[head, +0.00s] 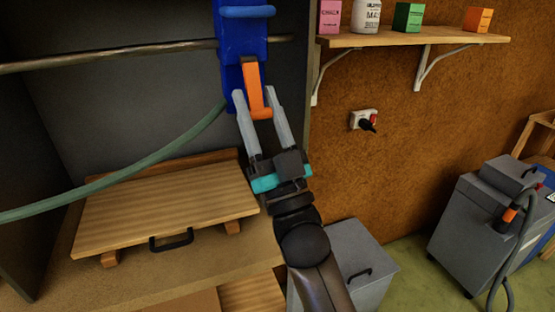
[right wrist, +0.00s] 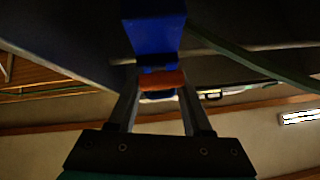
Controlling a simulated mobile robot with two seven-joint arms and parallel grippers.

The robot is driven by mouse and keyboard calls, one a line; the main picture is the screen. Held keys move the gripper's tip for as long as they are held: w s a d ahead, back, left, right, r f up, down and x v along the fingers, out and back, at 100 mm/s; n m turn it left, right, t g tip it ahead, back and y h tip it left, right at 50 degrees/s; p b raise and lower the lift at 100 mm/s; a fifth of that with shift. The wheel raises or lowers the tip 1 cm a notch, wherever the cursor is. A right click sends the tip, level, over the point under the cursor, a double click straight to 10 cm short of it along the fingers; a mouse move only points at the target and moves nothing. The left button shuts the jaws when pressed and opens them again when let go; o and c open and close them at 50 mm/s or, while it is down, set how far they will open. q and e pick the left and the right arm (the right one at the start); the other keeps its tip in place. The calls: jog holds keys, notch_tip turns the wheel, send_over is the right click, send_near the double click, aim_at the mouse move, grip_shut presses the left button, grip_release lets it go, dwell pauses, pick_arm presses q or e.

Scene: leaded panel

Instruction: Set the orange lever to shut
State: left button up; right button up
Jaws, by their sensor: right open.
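The orange lever (head: 253,87) is on the front of a blue tool body (head: 241,40) in the head view, and it hangs downward. My right gripper (head: 254,92) is open, with one finger on each side of the lever's lower end. In the right wrist view the orange lever (right wrist: 161,81) lies between the two finger tips of my right gripper (right wrist: 160,90), below the blue body (right wrist: 153,40). I cannot tell whether either finger touches it. My left gripper is not in view.
A green hose (head: 150,160) runs from the blue body to the left. A metal rail (head: 110,57) passes behind it. A wooden board (head: 165,208) with a black handle lies below. A shelf (head: 400,38) with small boxes is at the upper right.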

jog(key=b+v, duration=0.1)
jog(key=v, duration=1.2)
jog(key=shift+f, duration=0.15)
